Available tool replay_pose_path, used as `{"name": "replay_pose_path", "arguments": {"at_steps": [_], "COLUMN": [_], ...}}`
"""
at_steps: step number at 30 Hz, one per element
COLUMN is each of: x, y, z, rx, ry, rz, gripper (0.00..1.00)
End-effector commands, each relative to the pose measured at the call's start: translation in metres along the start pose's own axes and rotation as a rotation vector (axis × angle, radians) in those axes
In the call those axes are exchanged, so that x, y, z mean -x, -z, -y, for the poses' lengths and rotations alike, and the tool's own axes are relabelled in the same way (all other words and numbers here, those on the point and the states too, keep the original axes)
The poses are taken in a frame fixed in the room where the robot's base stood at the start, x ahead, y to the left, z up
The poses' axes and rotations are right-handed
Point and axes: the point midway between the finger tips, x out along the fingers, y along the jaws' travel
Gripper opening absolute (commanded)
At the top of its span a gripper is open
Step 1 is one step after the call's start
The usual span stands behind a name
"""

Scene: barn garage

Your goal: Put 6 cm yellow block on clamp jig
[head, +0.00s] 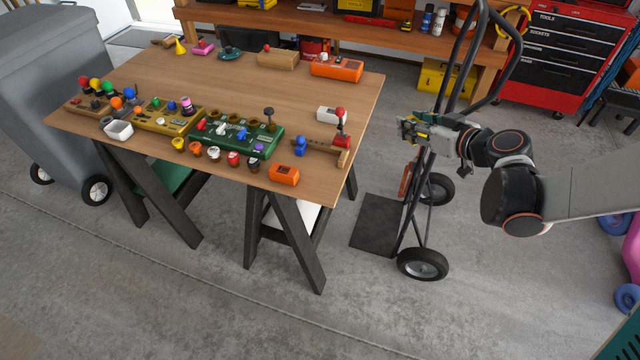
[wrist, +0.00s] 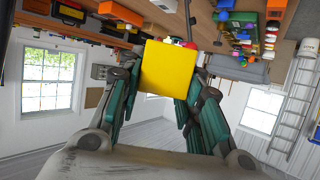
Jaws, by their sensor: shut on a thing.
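The yellow block (wrist: 167,70) fills the space between the teal fingers of my gripper (wrist: 160,85) in the wrist view. My gripper is shut on it. In the head view my gripper (head: 408,129) is off the right edge of the table, in front of the hand truck, and only a little yellow shows there. A wooden fixture with a blue knob and a red part (head: 322,149) lies at the table's right front corner. It looks like the clamp jig, but I cannot be certain. My gripper is well apart from it.
The wooden table (head: 230,85) carries a green tray (head: 262,142), several small coloured pots, a white box (head: 332,114) and an orange box (head: 284,174) near its front and right edges. The table's middle is clear. A black hand truck (head: 423,262) stands right of the table.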

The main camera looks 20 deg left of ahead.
Motion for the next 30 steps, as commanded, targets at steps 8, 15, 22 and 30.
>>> {"name": "replay_pose_path", "arguments": {"at_steps": [8,15,22,30], "x": [-0.079,-0.107,-0.112,-0.113], "y": [0.025,0.036,0.038,0.036], "z": [0.108,0.175,0.193,0.192], "rx": [0.161,0.255,0.28,0.28], "ry": [0.392,0.618,0.677,0.676], "rz": [0.0,0.0,0.0,0.001], "gripper": [0.1,0.1,0.1,0.1]}}
